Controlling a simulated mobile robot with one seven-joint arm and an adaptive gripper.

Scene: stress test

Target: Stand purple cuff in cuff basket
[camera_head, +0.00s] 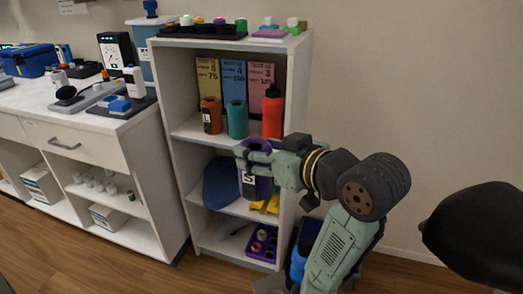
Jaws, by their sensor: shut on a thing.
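The purple cuff (263,186) is upright, with a white label marked S, in front of the lower shelf opening of the white shelf unit. My gripper (247,153) is shut on its upper part; the fingers reach in from the right and hide part of its rim. I cannot tell whether the cuff's bottom touches the shelf. An orange cuff (211,114) and a teal cuff (236,119) stand upright on the shelf above. No thing is clearly a cuff basket; a purple compartmented tray (250,250) sits on the bottom shelf.
A red bottle (272,113) stands beside the teal cuff, with binders (234,80) behind. A dark blue rounded thing (221,184) and a yellow thing (266,205) lie on the lower shelf (240,209). A counter (95,125) adjoins at left. A black rounded thing (475,230) is at right.

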